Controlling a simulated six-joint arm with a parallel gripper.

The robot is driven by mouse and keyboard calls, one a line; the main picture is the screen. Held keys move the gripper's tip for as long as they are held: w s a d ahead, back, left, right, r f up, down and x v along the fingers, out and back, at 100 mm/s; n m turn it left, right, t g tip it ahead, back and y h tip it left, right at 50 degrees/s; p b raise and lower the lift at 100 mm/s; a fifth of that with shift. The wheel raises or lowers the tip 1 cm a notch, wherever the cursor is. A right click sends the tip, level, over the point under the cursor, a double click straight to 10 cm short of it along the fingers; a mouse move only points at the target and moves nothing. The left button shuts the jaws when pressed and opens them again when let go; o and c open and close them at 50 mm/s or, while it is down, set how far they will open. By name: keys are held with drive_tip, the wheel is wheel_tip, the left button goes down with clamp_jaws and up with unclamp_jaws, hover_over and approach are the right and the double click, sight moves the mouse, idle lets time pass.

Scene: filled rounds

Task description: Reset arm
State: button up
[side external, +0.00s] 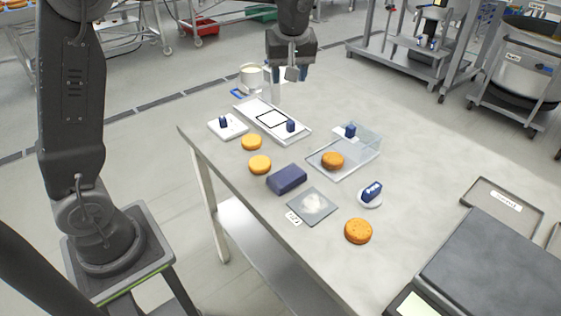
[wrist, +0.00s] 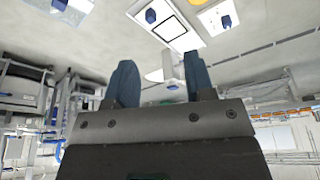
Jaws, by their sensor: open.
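My gripper (side external: 289,75) is open and empty, raised above the back end of the table in the side view. Its two blue-grey fingers stand apart in the wrist view (wrist: 160,85). Below it lies a white board (side external: 253,105) with a black square outline and a dark blue block on its near right part. Nothing is between the fingers.
Several orange-yellow rounds, such as the front one (side external: 358,231), lie on the grey table (side external: 420,150). A clear tray (side external: 348,168) holds another round. A purple-blue block (side external: 287,179) and a scale (side external: 495,265) are nearer.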

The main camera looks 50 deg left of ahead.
drive_tip(key=s+d+m+t+h, duration=0.1)
drive_tip(key=s+m, duration=0.5)
drive_tip(key=s, duration=0.6)
drive_tip(key=s+d+f+m+t+h, duration=0.1)
drive_tip(key=s+d+m, duration=0.4)
drive_tip(key=s, duration=0.8)
drive_tip(key=shift+s+m+t+h, duration=0.3)
drive_tip(key=shift+m+t+h, duration=0.25)
drive_tip(key=shift+t, duration=0.35)
